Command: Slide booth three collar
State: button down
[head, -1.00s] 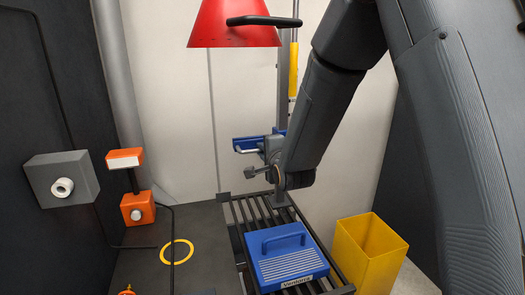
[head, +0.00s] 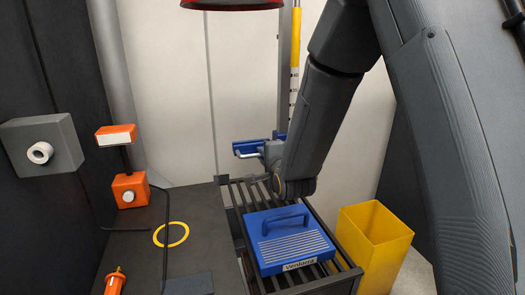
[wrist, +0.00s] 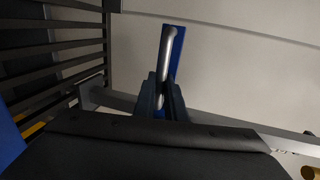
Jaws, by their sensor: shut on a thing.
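The blue collar (head: 246,148) sits on the upright grey post behind the slatted rack, with a silver bar handle at its front. My gripper (head: 262,153) is shut on that handle, reaching from the right; my arm hides part of the post. In the wrist view the fingers (wrist: 160,98) close around the silver handle (wrist: 170,48), with the blue collar plate (wrist: 177,62) behind it. No booth number is readable.
A blue case (head: 288,240) with a handle lies on the dark slatted rack (head: 233,208) below. A yellow bin (head: 372,250) stands to the right. A red shade (head: 235,4) is at the top. Orange devices (head: 130,190) and a yellow ring (head: 171,235) are left.

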notch_tip(320, 180, down, 4)
jog(key=shift+f+b, duration=0.15)
jog(key=shift+b, duration=1.05)
jog(key=shift+s, duration=0.1)
jog(key=c, duration=1.8)
grip_release()
jog(key=shift+f, duration=0.1)
jog(key=b+v, duration=0.1)
jog(key=v, duration=0.6)
jog(key=shift+s+d, duration=0.15)
jog(key=shift+s, duration=0.15)
jog(key=shift+r, duration=0.3)
